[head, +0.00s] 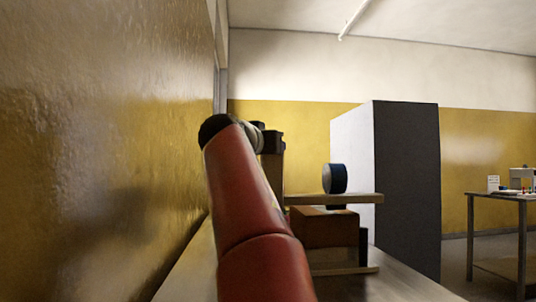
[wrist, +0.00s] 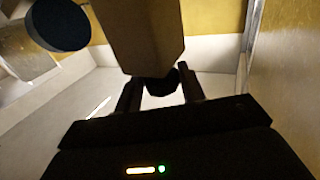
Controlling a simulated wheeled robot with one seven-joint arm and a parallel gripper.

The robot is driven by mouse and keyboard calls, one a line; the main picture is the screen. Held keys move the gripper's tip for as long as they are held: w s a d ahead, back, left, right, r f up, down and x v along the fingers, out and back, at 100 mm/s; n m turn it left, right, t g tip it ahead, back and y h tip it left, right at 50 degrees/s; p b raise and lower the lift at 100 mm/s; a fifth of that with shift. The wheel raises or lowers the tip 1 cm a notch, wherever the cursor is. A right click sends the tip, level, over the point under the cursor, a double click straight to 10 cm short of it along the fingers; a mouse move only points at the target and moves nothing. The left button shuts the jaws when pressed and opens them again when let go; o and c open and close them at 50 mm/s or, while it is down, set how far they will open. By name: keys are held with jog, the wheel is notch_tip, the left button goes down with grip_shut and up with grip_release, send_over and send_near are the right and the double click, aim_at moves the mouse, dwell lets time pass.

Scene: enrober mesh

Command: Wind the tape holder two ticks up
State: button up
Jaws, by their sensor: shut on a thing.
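A wooden fixture (head: 330,198) stands on the bench in the head view, with an upright post, a flat board and a brown block below. A dark blue round disc (head: 335,178) stands on the board; it also shows at the upper left of the wrist view (wrist: 61,24). I cannot tell which part is the tape holder. In the wrist view the post (wrist: 142,35) comes down from the top, with a dark knob (wrist: 162,84) at its end. My gripper (wrist: 161,80) is shut on this knob, one finger on each side. No tick marks can be made out.
A glossy yellow-brown wall (head: 110,150) runs close along the left. A tall grey cabinet (head: 405,190) stands behind the fixture. A table (head: 500,197) with small items is at the far right. The bench top (head: 385,289) is bare at the front right.

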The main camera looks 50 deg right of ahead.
jog(key=n+t+y, duration=0.1)
jog(key=n+t+y+b, duration=0.1)
jog(key=t, duration=0.1)
jog(key=n+t+y+b, duration=0.1)
jog(key=n+t, duration=0.1)
jog(key=shift+s+d+f, duration=0.1)
jog(key=shift+s+d, duration=0.2)
jog(key=shift+s, duration=0.05)
jog(key=shift+d+n+t+y+b, duration=0.1)
jog(key=shift+n+t+y+b, duration=0.5)
jog(key=shift+n+t+y, duration=1.15)
jog(key=shift+y, duration=0.55)
jog(key=o, duration=0.9)
jog(key=shift+o, duration=0.3)
jog(key=b+v, duration=0.3)
jog(key=v, duration=0.5)
jog(key=shift+d+f, duration=0.1)
jog(key=shift+f, duration=0.05)
